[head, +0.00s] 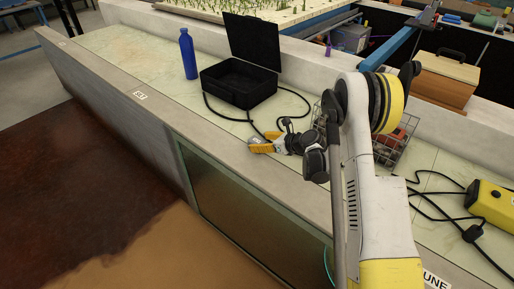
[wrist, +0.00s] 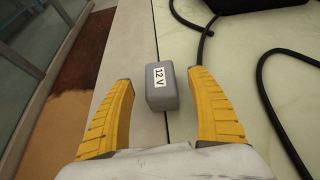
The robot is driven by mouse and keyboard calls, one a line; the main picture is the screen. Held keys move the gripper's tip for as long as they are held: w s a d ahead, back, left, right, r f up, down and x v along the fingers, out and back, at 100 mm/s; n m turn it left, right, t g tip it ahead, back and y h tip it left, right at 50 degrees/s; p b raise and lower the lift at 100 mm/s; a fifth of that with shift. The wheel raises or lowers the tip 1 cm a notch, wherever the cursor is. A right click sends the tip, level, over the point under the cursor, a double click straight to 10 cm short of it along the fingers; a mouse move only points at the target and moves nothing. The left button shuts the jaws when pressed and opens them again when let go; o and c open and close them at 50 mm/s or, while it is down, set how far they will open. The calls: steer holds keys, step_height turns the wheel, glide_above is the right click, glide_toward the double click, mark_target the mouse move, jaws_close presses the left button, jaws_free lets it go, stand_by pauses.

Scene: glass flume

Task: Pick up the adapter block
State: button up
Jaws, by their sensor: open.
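The adapter block (wrist: 163,97) is a small grey box with a white "12 V" label on top. In the wrist view it lies on the ledge at the edge of the pale tiles, between and a little ahead of my two yellow fingers. My gripper (wrist: 165,95) is open and empty, with a finger on either side of the block and gaps visible on both sides. In the head view my gripper (head: 258,146) is low over the front ledge, and I cannot make out the block there.
A black open case (head: 238,84) stands behind my gripper, with a black cable (head: 226,117) beside it. A blue bottle (head: 188,54) stands to the left. A wire basket (head: 396,143) is partly behind my arm. A yellow device (head: 491,203) with cables lies at right.

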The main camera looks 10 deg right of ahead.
steer(key=x, duration=0.2)
steer(key=shift+w+a+f, duration=0.15)
steer(key=shift+f, duration=0.05)
steer(key=shift+r, duration=0.15)
steer(key=c, duration=1.4)
